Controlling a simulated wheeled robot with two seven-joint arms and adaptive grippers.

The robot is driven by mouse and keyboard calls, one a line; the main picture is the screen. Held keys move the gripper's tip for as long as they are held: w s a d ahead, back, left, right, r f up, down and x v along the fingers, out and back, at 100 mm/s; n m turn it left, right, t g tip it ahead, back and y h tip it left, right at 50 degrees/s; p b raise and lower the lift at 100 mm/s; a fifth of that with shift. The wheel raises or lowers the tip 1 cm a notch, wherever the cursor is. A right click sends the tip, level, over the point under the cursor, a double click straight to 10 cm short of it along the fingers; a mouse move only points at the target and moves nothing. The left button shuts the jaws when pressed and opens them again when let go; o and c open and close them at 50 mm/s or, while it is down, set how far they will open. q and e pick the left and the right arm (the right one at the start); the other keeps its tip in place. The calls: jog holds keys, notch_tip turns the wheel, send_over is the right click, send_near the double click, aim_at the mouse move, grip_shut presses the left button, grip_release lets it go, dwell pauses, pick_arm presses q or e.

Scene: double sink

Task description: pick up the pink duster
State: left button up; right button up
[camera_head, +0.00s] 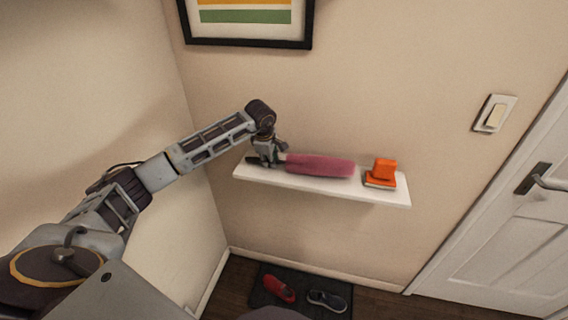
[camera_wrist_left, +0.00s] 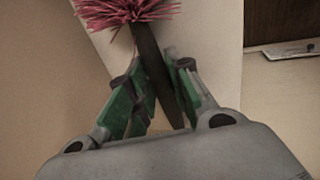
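The pink duster (camera_head: 320,166) lies on the white wall shelf, its fluffy head toward the shelf's middle and its dark handle toward the left end. In the left wrist view its pink bristles (camera_wrist_left: 125,10) show at the top, with the dark handle (camera_wrist_left: 152,60) running down between the fingers. My left gripper (camera_head: 268,155) is at the handle, just left of the pink head. Its green-padded fingers (camera_wrist_left: 160,75) stand apart on either side of the handle, with some gap visible near the tips. My right gripper is not in view.
An orange object (camera_head: 382,172) sits on the right part of the shelf (camera_head: 300,184). A framed picture (camera_head: 248,42) hangs above. A light switch (camera_head: 494,114) and a white door (camera_head: 510,250) are at the right. Shoes lie on a dark mat (camera_head: 300,306) below.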

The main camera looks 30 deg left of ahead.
pick_arm(q)
grip_shut()
jog(key=shift+r, duration=0.1)
notch_tip(320, 180, up, 10)
jog(key=b, duration=0.1)
dwell(0.6)
dwell(0.4)
